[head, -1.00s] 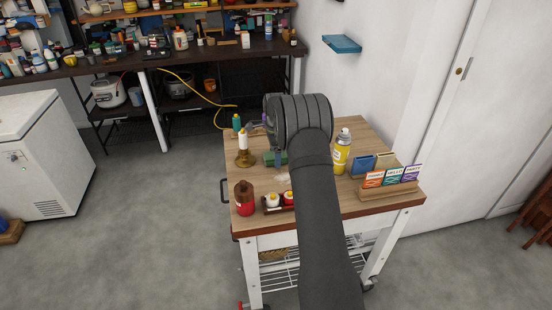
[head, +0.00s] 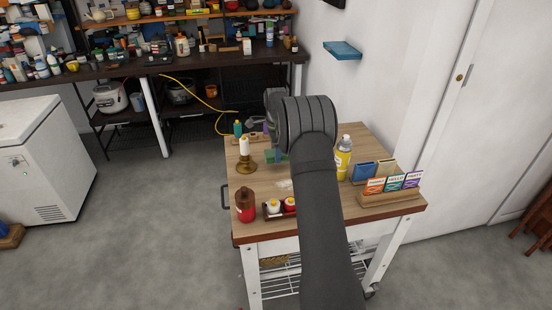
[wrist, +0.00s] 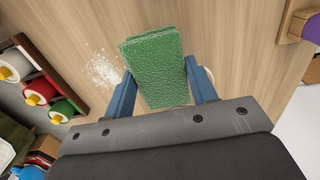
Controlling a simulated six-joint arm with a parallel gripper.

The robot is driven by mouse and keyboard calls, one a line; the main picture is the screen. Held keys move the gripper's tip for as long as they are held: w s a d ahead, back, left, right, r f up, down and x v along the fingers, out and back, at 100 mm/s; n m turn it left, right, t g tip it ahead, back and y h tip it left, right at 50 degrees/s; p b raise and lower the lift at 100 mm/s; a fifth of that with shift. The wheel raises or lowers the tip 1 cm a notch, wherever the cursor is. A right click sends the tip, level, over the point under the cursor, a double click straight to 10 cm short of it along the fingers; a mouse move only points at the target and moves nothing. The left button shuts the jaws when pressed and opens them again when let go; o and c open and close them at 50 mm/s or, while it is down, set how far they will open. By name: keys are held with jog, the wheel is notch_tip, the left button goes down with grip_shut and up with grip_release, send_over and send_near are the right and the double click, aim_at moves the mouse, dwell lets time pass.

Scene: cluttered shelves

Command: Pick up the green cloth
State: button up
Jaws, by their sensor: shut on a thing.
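The green cloth (wrist: 158,68) is a folded, textured rectangular pad. In the wrist view it sits between the two blue fingers of my gripper (wrist: 162,88), which is shut on it from both sides. In the head view a small part of the green cloth (head: 270,156) shows left of my arm, at the far part of the wooden cart top (head: 335,208). My arm hides the rest of it. I cannot tell whether the cloth touches the cart top or is just above it.
White powder (wrist: 102,70) lies beside the cloth.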

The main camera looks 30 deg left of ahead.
jog(key=w+d+r, duration=0.2)
jog(key=d+r, duration=0.5)
jog(key=d, duration=0.4)
jog(key=shift+d, duration=0.3)
jog(key=o, duration=0.4)
jog(key=c, duration=0.5)
jog(key=s+a+f, duration=0.4)
jog(key=s+a, duration=0.3)
jog(key=s, duration=0.4)
jog(key=shift+s+d+f, duration=0.1)
jog(key=shift+d+f, duration=0.05)
jog(key=shift+f, duration=2.75)
